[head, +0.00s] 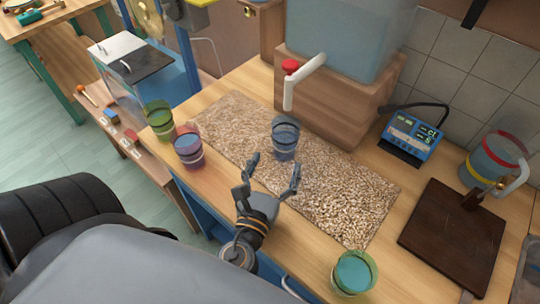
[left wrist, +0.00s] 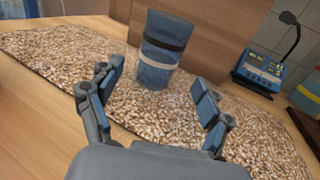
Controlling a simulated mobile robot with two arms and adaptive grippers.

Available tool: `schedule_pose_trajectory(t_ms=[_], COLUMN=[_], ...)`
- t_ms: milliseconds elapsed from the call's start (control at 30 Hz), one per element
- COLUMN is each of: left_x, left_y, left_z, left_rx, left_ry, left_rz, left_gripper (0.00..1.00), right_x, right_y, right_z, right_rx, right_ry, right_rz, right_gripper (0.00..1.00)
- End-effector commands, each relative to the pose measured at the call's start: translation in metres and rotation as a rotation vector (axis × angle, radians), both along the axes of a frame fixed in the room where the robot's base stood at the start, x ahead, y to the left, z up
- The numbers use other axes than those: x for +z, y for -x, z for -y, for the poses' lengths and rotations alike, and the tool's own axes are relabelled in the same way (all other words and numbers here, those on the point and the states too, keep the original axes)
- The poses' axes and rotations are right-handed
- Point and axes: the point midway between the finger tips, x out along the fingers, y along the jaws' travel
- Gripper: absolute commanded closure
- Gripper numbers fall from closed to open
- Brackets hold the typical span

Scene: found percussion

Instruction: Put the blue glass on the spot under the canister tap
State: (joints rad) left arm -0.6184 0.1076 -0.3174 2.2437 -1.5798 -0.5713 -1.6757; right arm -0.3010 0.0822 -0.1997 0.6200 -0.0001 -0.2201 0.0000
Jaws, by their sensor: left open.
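The blue glass (head: 285,139) stands upright on a speckled mat (head: 350,195), just below and in front of the white tap (head: 302,82) with a red knob. The tap belongs to the clear canister (head: 350,35) on a wooden block. In the left wrist view the glass (left wrist: 160,50) shows a dark and a pale band. My left gripper (head: 275,168) is open and empty on the near side of the glass, its fingers pointing toward it. It does not touch the glass. In the left wrist view the open fingers (left wrist: 160,82) spread either side. My right gripper is not in view.
A purple glass (head: 188,147) and a green glass (head: 158,120) stand left of the mat; a teal-green glass (head: 354,273) stands near the front. A blue device (head: 410,135), a dark board (head: 450,240) and a jug (head: 490,160) are at the right. The mat's right part is clear.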

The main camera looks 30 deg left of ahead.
Motion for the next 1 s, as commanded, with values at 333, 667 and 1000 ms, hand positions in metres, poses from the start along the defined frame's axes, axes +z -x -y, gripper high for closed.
schedule_pose_trajectory(t_ms=[333,667,1000], left_x=[0.0,0.001,0.001], left_y=[0.038,0.039,0.039], left_z=[0.01,0.01,0.01], left_rx=[-0.001,-0.001,0.0], left_ry=[0.0,0.0,0.0], left_rz=[0.0,0.001,0.001], left_gripper=[0.21,0.21,0.21], right_x=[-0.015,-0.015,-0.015], right_y=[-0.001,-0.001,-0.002], right_z=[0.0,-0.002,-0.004], right_rx=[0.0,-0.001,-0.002], right_ry=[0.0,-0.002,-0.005], right_rz=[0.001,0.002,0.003], right_gripper=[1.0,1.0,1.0])
